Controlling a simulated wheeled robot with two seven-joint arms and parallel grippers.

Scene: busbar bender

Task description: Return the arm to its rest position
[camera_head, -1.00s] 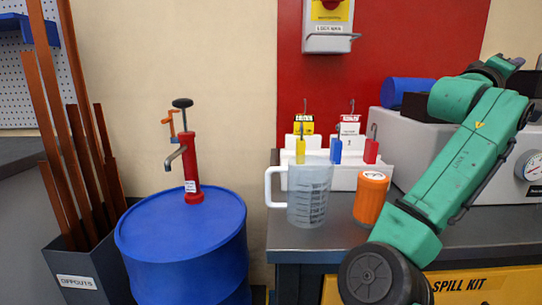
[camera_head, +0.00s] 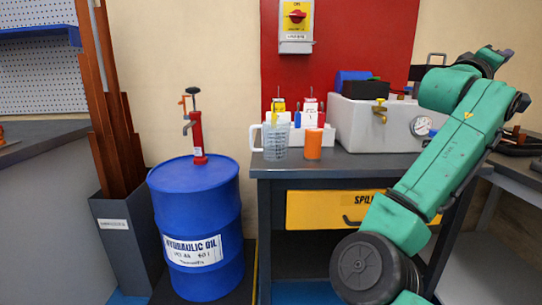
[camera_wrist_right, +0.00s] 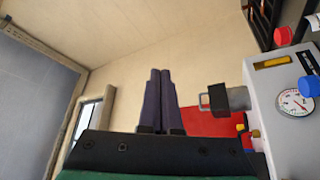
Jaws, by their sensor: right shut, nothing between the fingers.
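My green right arm runs up the right side of the head view, from a dark round joint at the bottom to a bent wrist at the upper right. In the right wrist view my right gripper (camera_wrist_right: 159,78) has its two dark fingers side by side, shut and empty. They point up past the pale wall, with nothing touching them. In the head view the right fingers cannot be made out clearly. My left gripper is not in view.
A blue oil drum (camera_head: 203,250) with a red hand pump (camera_head: 198,135) stands left of the workbench (camera_head: 345,164). The bench holds a measuring jug (camera_head: 275,142), an orange container (camera_head: 313,144) and a grey machine (camera_head: 365,125). An offcuts bin (camera_head: 117,235) stands at left.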

